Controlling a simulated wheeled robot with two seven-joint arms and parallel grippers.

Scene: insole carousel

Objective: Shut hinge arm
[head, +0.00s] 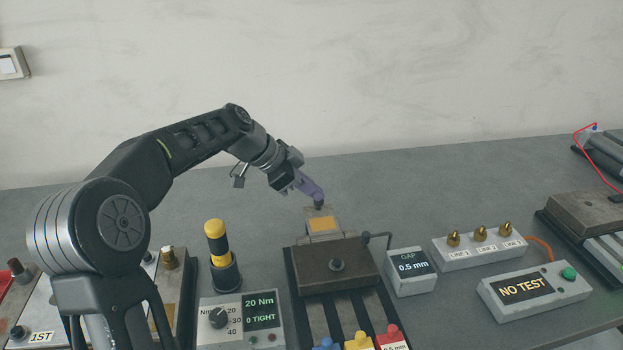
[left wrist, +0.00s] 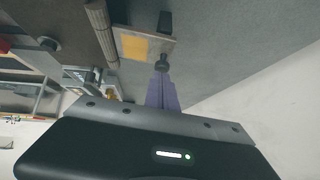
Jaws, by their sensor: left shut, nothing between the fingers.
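The hinge arm is a pale plate with an orange pad (head: 322,224), at the back of a brown metal block (head: 352,272). A small dark knob shows at its far end. In the left wrist view the plate (left wrist: 152,42) shows its yellow-orange pad, with a ribbed rod (left wrist: 102,30) beside it and the dark knob (left wrist: 162,63) at its edge. My left gripper (head: 318,199) has purple fingers, shut and empty, with the tips right at the knob. They also show in the left wrist view (left wrist: 162,85). I cannot tell whether they touch it. My right gripper is out of view.
A gap display (head: 410,268) and a row of brass-tipped lines (head: 480,245) stand right of the block. A "NO TEST" box (head: 534,290) is farther right. A yellow-black tool (head: 218,245) stands in a holder to the left. The table behind is clear.

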